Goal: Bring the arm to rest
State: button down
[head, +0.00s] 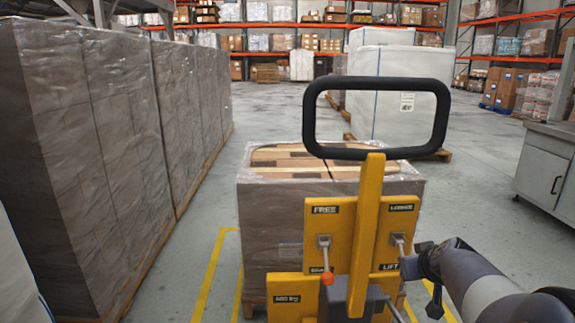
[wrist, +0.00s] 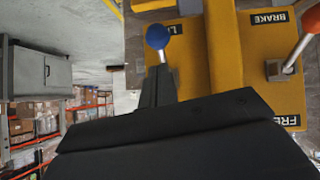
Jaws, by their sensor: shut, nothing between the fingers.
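My gripper (head: 410,266) is at the right side of the yellow control panel (head: 340,220), by the lever on the LOWER/LIFT side. In the wrist view my gripper's dark fingers (wrist: 158,86) are together, with nothing between them. A blue-knobbed lever (wrist: 158,37) shows just past the fingertips, its knob beside the partly hidden LIFT label. I cannot tell whether the fingers touch it. In the head view that knob is hidden behind my gripper. The orange-knobbed lever (head: 327,278) hangs down on the FREE/BRAKE side.
A black loop handle (head: 377,82) rises above the panel. A wrapped pallet load (head: 265,212) stands behind it. Tall wrapped stacks (head: 115,130) line the left. A grey cabinet (head: 543,175) stands at the right, with open floor before it. White wrapped loads (head: 400,100) stand farther back.

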jog(key=r+p, duration=0.1)
jog(key=p, duration=0.4)
jog(key=r+p, duration=0.1)
jog(key=p, duration=0.1)
jog(key=shift+w+r+g+p, duration=0.25)
jog(key=shift+r+g+p, duration=0.05)
jog(key=p, duration=0.4)
jog(key=shift+w+r+g, duration=0.2)
jog(key=shift+r+g, duration=0.2)
jog(key=r+g+p, duration=0.1)
jog(key=p, duration=0.7)
jog(key=w+r+g+p, duration=0.1)
jog(key=g+p, duration=0.1)
jog(key=p, duration=0.7)
jog(key=shift+w+r, duration=0.25)
jog(key=shift+w, duration=0.05)
jog(key=shift+w+g+p, duration=0.15)
jog(key=shift+g+p, duration=0.15)
jog(key=shift+p, duration=0.45)
jog(key=shift+a+f, duration=0.1)
jog(key=shift+f, duration=0.05)
